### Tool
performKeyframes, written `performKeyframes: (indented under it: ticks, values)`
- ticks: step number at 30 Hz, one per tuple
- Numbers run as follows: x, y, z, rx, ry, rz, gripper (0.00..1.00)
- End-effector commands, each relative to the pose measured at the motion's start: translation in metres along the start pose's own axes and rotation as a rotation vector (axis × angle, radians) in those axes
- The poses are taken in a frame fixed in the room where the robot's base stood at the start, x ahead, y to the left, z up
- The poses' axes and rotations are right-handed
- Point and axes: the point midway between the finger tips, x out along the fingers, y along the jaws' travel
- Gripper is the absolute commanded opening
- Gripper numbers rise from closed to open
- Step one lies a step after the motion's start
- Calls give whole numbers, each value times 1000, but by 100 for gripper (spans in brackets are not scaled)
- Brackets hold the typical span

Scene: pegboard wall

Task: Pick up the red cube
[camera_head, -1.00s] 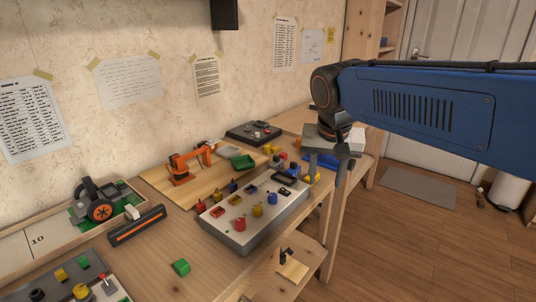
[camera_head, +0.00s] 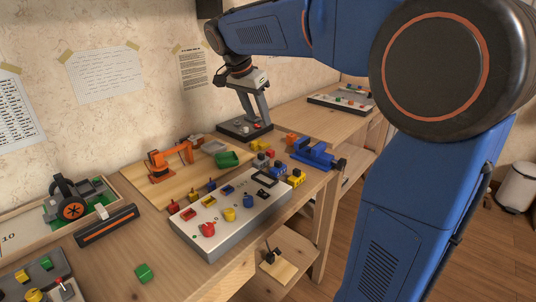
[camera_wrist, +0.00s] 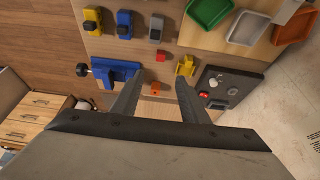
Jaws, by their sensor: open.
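The red cube (camera_head: 270,153) is small and sits on the workbench among other parts, just behind the grey control panel. In the wrist view the red cube (camera_wrist: 160,57) lies on the wood between a yellow part and the blue vise, a little above the gap between my fingertips. My gripper (camera_head: 258,118) is open and points down over the bench, farther back than the cube.
A blue vise (camera_head: 314,153), an orange block (camera_head: 291,139) and a yellow part (camera_head: 257,146) stand close around the cube. The grey control panel (camera_head: 262,208) with knobs is in front. A dark box (camera_wrist: 225,88) and a green tray (camera_head: 227,159) are also near.

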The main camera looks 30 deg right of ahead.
Motion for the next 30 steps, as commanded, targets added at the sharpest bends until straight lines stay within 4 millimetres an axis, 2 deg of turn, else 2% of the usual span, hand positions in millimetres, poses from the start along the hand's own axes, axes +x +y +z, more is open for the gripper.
performKeyframes:
  ticks: [1,12,16,23,30]
  values:
    - [11,1,0,0,-1,5,41]
    - [75,1,1,-1,-2,3,41]
    - [91,1,0,-1,-1,2,41]
    - [104,0,1,-2,-1,1,41]
    - [135,-1,3,-1,-1,3,41]
